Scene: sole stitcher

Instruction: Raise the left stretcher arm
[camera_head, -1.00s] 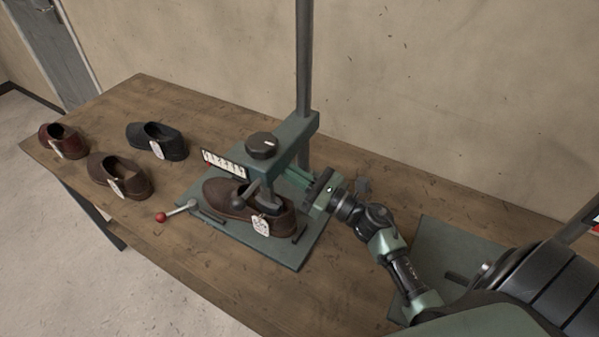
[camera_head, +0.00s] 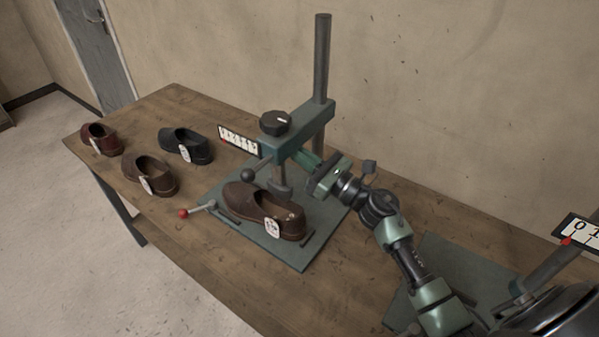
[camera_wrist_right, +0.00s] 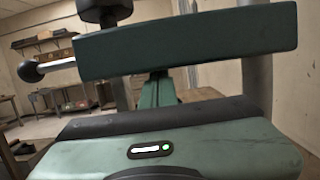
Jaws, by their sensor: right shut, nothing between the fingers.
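The left stretcher has a green base plate (camera_head: 292,256), an upright grey post (camera_head: 321,60) and a green arm (camera_head: 300,128) with a black knob (camera_head: 275,122) on top. Below the arm hang a grey stretching form (camera_head: 281,190) and a black ball handle (camera_head: 247,174). A brown tagged shoe (camera_head: 243,201) sits on the base; the form's lower end is at its opening, and I cannot tell if it is fully clear. My right gripper (camera_head: 311,163) is shut and empty under the stretcher arm, which spans the right wrist view (camera_wrist_right: 190,45). My left gripper is out of view.
A red-knobbed lever (camera_head: 184,213) sticks out left of the base. A scale plate (camera_head: 238,140) is on the arm's left end. Three shoes (camera_head: 150,175) stand on the wooden table (camera_head: 215,268) at left. A second stretcher's base (camera_head: 460,268) is at right.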

